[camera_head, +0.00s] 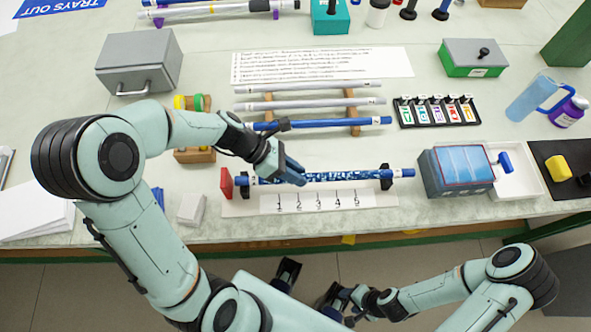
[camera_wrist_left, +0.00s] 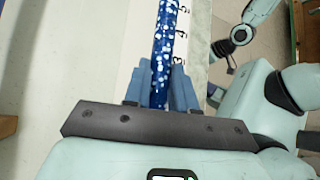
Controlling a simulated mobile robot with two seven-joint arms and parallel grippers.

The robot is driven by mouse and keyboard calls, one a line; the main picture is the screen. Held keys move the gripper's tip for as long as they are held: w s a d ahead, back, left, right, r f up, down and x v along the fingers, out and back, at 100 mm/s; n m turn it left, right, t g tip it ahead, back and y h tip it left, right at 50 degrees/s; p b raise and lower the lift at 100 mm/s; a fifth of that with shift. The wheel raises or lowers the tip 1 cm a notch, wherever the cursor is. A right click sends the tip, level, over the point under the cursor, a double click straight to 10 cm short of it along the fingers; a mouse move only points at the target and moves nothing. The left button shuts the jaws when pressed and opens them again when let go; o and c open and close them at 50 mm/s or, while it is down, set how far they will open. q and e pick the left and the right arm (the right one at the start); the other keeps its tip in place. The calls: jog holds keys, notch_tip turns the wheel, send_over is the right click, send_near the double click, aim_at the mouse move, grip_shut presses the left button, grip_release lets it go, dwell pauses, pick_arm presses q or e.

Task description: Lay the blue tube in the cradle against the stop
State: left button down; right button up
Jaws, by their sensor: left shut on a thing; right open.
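The blue tube (camera_head: 345,177), with plain blue ends and a white-speckled middle, lies along the cradle's dark supports (camera_head: 386,177). Its left end is close to the red stop (camera_head: 227,183); I cannot tell whether they touch. My left gripper (camera_head: 298,176) is shut on the tube left of its middle. In the left wrist view the tube (camera_wrist_left: 165,45) runs between the fingers (camera_wrist_left: 168,88), beside a strip of numbers. My right gripper (camera_head: 337,298) is open, below the table's front edge and apart from the tube.
A rack behind the cradle holds white tubes (camera_head: 320,103) and a plain blue tube (camera_head: 355,122). A blue-topped box (camera_head: 455,173) and a white tray (camera_head: 518,182) stand to the right. A grey box (camera_head: 139,62) stands at the back left. A white block (camera_head: 191,208) is left of the cradle.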

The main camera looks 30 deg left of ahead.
pick_arm(q)
jog(key=shift+f, duration=0.15)
jog(key=c, duration=0.8)
grip_release()
jog(key=shift+c, duration=0.2)
jog(key=p+v, duration=0.2)
jog(key=v, duration=1.1)
jog(key=shift+a, duration=0.1)
